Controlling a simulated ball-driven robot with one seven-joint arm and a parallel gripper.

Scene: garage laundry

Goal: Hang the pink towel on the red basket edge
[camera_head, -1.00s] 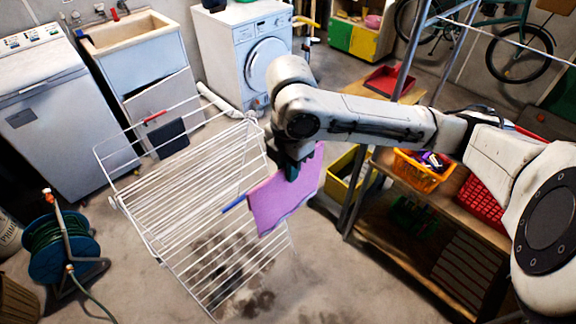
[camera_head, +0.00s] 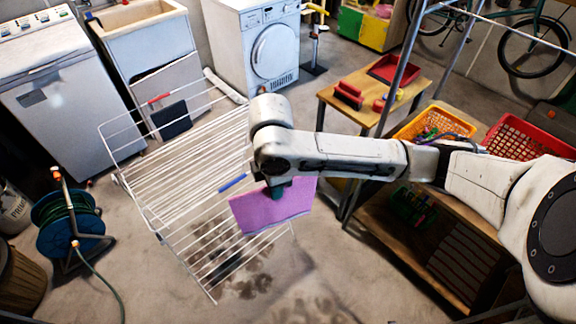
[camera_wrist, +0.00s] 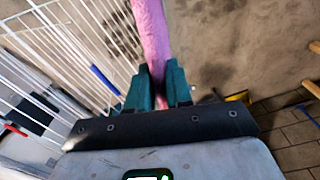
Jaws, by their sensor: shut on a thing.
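The pink towel (camera_head: 268,212) hangs from my gripper (camera_head: 277,191) over the right front part of the white drying rack in the head view. In the wrist view, my gripper (camera_wrist: 159,85) is shut on the pink towel (camera_wrist: 152,30), which shows edge-on as a narrow strip between the green fingers. The red basket (camera_head: 528,138) stands on the wooden shelf unit at the right, well away from the towel. My arm hides part of the basket's front.
The white drying rack (camera_head: 190,180) stands left of my gripper, with a blue peg (camera_head: 232,182) on it. An orange basket (camera_head: 420,120) stands left of the red basket. A wooden table (camera_head: 345,112) holds a red tray (camera_head: 398,70).

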